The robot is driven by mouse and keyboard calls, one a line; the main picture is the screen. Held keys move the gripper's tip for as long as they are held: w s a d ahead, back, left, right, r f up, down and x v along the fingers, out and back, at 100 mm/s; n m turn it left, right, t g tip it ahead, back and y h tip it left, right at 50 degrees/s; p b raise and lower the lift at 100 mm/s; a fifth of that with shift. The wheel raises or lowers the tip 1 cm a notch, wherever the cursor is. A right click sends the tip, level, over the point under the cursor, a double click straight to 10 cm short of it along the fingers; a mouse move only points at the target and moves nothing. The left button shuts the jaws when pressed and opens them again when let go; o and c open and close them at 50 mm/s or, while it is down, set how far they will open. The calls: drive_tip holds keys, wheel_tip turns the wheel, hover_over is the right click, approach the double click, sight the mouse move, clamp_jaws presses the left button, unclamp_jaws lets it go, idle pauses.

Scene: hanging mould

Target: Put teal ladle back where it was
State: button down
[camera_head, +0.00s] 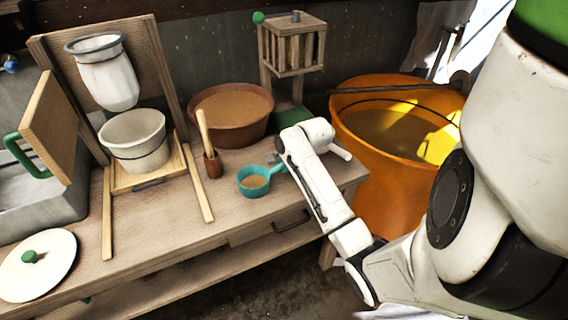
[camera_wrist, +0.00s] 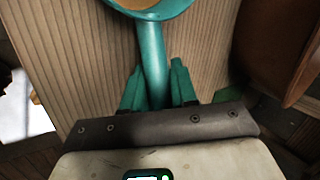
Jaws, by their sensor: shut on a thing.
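The teal ladle (camera_head: 253,181) is over the right part of the wooden table, its bowl holding something tan. Its bowl also shows at the top of the wrist view (camera_wrist: 150,10), with the handle running down between the fingers. My gripper (camera_wrist: 155,85) is shut on the ladle's handle. In the head view my arm's end hides the gripper's fingers and most of the handle. I cannot tell whether the bowl touches the table.
A brown bowl (camera_head: 232,128) of tan stuff stands behind the ladle. A small brown cup (camera_head: 213,166) with a wooden stick is left of it. An orange tub (camera_head: 375,175) stands at the right. A white pot (camera_head: 135,143) and a white lid (camera_head: 37,268) are further left.

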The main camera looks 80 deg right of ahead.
drive_tip(key=c, duration=0.9)
unclamp_jaws()
drive_tip(key=v, duration=1.2)
drive_tip(key=w+a+f+n+y, duration=0.1)
drive_tip(key=w+a+f+n, duration=0.2)
drive_tip(key=a, duration=0.5)
drive_tip(key=w+a+f+n+y, duration=0.1)
drive_tip(key=w+a+f+n, duration=0.15)
drive_tip(key=a+n, duration=0.35)
drive_tip(key=w+a+f+n+y, duration=0.1)
drive_tip(key=w+a+f+n, duration=0.2)
drive_tip(key=a, duration=0.6)
drive_tip(key=shift+s+a+f+n+g, duration=0.7)
drive_tip(key=shift+s+a+f+n, duration=0.25)
drive_tip(key=shift+s+a+n, duration=1.05)
drive_tip(key=shift+s+a+f+n+g, duration=0.7)
drive_tip(key=shift+s+a+f+n, duration=0.25)
drive_tip(key=shift+s+a+n, duration=1.05)
drive_tip(key=shift+s+a+f+n+g, duration=0.7)
drive_tip(key=shift+s+a+f+n, duration=0.25)
drive_tip(key=shift+s+a+n, duration=1)
